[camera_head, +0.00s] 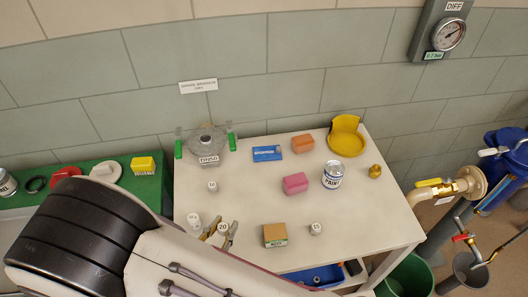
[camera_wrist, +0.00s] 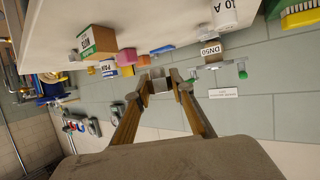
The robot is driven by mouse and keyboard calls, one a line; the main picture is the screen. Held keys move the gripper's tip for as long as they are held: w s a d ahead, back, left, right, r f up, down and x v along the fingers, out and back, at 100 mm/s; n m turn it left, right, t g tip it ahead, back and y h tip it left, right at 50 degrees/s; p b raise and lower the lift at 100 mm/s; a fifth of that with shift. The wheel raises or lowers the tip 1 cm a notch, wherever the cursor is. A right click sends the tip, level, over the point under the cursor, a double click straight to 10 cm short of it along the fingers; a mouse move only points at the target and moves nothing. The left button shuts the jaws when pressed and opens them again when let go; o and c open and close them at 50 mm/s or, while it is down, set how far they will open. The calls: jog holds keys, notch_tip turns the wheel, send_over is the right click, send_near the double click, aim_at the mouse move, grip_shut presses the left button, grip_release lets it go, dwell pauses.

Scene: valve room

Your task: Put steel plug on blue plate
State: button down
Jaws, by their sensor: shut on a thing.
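My gripper (camera_head: 221,234) is shut on a small grey steel plug (camera_head: 222,227) with a pale top marked 20. The fingers (camera_wrist: 160,84) close around the grey plug (camera_wrist: 158,75) in the wrist view. The plug is held over the front left part of the white table; its exact height is hard to tell. The blue plate (camera_head: 267,153) is a flat rectangle with white print, lying at the back of the table between the flanged fitting and the orange block. Nothing lies on it. In the wrist view it is a thin blue strip (camera_wrist: 162,49).
The white table (camera_head: 260,206) also bears a DN50 fitting (camera_head: 208,146), an orange block (camera_head: 303,144), a pink block (camera_head: 295,183), a paint can (camera_head: 332,175), a yellow dish (camera_head: 346,143), a brass piece (camera_head: 375,171), a cardboard box (camera_head: 275,235) and small pale cylinders (camera_head: 316,229).

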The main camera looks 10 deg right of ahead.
jog(key=w+d+m+h, duration=0.1)
jog(key=w+d, duration=1.9)
jog(key=w, duration=0.4)
jog(key=r+n+t+y, duration=0.2)
jog(key=n+y, duration=0.5)
send_over(259, 153)
jog(key=shift+s+f, duration=0.1)
jog(key=shift+f, duration=0.1)
jog(key=shift+f, duration=0.1)
jog(key=shift+a+f, duration=0.1)
jog(key=shift+f, duration=2.7)
jog(key=shift+f, duration=0.15)
jog(key=shift+f, duration=1.95)
